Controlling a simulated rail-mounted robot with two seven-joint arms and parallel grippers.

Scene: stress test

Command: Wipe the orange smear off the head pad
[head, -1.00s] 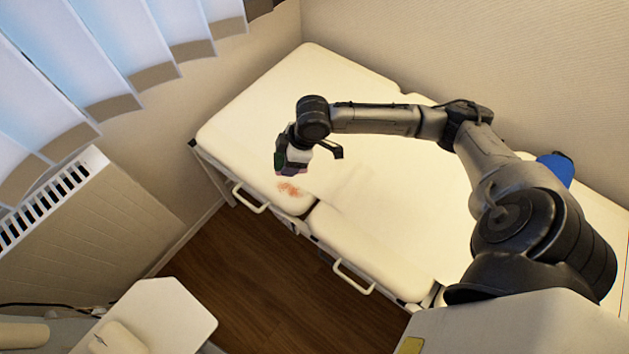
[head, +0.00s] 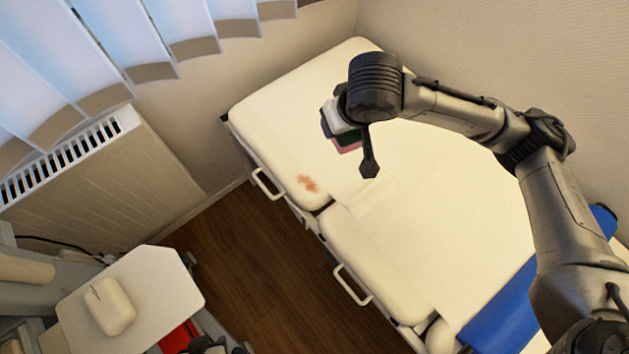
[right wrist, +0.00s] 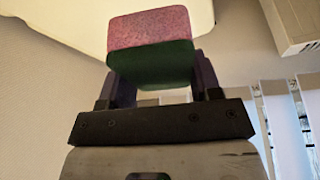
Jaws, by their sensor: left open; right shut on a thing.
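The head pad (head: 275,110) is the cream far section of a treatment couch. An orange smear (head: 307,184) lies on it near its front corner, uncovered. My right gripper (right wrist: 155,75) is shut on a pink and green sponge (right wrist: 150,38). In the head view the sponge (head: 349,148) is up and right of the smear, over the pad; whether it touches the pad I cannot tell. My right wrist hides part of the sponge. My left gripper (head: 208,346) shows only as dark parts at the bottom edge, open, far from the pad.
A white side table (head: 165,290) with a cream case (head: 109,306) stands at lower left, a red object (head: 180,336) beside it. A radiator (head: 110,180) and blinds are at left. White handles (head: 352,285) stick out from the couch. A blue band (head: 500,315) crosses its near part.

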